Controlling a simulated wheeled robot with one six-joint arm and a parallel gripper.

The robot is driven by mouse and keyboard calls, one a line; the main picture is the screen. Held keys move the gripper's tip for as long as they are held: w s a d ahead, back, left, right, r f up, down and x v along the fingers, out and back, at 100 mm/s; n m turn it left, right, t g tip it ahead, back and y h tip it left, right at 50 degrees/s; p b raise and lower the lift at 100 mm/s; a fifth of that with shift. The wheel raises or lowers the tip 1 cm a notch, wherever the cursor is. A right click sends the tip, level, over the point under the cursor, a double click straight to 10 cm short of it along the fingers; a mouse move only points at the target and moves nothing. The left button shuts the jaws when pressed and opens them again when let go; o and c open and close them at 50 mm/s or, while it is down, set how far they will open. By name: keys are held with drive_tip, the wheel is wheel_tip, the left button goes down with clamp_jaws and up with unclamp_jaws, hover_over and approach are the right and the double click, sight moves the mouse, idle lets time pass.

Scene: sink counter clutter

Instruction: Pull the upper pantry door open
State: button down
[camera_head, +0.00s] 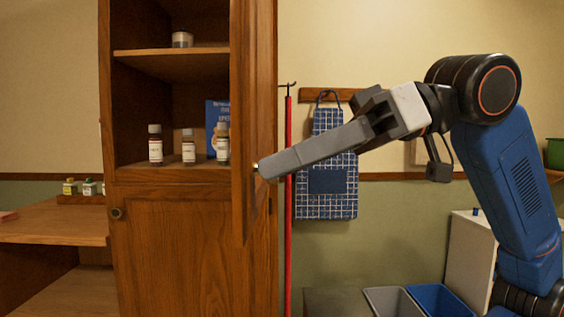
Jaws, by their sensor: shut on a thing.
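The upper pantry door (240,110) stands open. It swings out toward the camera and shows as a narrow, steeply angled wooden panel at the right of the tall wooden pantry (170,186). My gripper (262,172) reaches in from the right and is shut on the door's small knob (256,166) at the door's outer face. The fingers hide most of the knob. Inside the upper compartment, several white-labelled bottles (156,146) and a blue box (212,115) stand on the lower shelf, and a small jar (182,39) stands above.
The lower pantry door (175,260) is shut, with a round knob (117,213). A wooden counter (60,224) lies at left. A red pole (288,200) and a checked apron (327,150) hang behind my gripper. Grey (390,302) and blue bins (440,300) stand below right.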

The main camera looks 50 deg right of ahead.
drive_tip(key=shift+r, duration=0.1)
drive_tip(key=c, duration=1.4)
unclamp_jaws()
drive_tip(key=shift+d, duration=0.1)
drive_tip(key=v, duration=1.7)
drive_tip(key=shift+s+d, duration=0.1)
